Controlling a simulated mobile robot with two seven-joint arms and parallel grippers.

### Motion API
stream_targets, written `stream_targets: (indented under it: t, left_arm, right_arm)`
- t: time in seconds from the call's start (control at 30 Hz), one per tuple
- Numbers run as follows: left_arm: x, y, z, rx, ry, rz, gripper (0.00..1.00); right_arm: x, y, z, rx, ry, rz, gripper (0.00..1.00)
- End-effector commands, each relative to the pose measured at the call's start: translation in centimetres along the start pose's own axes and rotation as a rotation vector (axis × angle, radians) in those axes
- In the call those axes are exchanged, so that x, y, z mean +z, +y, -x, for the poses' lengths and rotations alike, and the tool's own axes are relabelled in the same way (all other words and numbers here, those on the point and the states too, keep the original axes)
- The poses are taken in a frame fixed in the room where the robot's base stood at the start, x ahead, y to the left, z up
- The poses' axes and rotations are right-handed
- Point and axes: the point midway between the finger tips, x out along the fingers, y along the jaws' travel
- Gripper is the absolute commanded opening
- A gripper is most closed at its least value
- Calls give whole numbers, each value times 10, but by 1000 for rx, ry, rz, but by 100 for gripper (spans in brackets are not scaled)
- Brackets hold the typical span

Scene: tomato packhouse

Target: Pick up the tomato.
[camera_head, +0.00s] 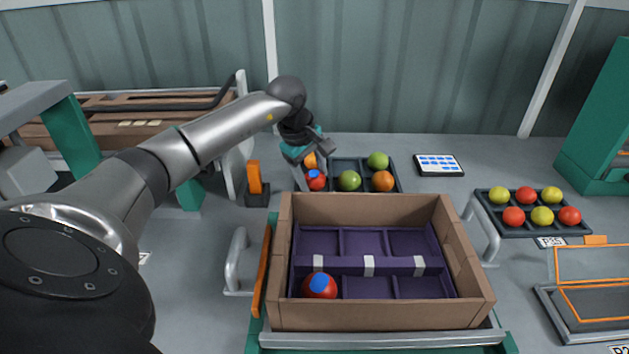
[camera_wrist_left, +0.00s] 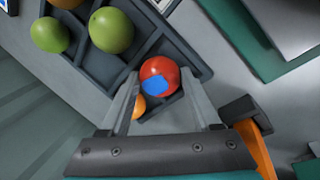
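A red tomato with a blue patch (camera_head: 315,183) sits in the near-left pocket of the dark tray (camera_head: 337,162) at the back. It also shows in the left wrist view (camera_wrist_left: 158,78). My left gripper (camera_head: 316,168) reaches down over this tray. In the left wrist view its fingers (camera_wrist_left: 160,74) are spread, one on either side of the tomato, with a small gap seeming to show. An orange fruit (camera_wrist_left: 139,106) shows between the fingers. Another red tomato with a blue patch (camera_head: 319,286) lies in the near-left compartment of the cardboard box (camera_head: 375,317). My right gripper is not in view.
Green tomatoes (camera_head: 349,181) and an orange one (camera_head: 383,181) share the dark tray. An orange-handled item (camera_head: 255,178) stands left of it. A tray of red and yellow tomatoes (camera_head: 532,231) lies at the right. A tablet (camera_head: 438,165) lies behind.

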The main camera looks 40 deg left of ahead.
Motion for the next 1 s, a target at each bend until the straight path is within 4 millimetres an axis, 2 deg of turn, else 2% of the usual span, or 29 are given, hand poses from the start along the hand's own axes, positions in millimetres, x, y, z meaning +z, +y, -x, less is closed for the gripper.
stream_targets:
  t: [0.03,0.17,0.47,0.63,0.8,1.0]
  left_arm:
    - [0,0,0,0,0,0,50]
    - [0,0,0,0,0,0,36]
    - [0,1,2,0,0,0,36]
    - [0,4,11,1,0,0,36]
    - [0,10,32,3,1,0,36]
    - [0,28,87,7,2,0,36]
  right_arm:
    - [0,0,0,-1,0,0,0]
    - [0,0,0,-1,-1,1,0]
    - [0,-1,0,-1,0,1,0]
    - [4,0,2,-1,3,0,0]
    - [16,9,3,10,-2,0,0]
    - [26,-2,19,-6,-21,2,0]
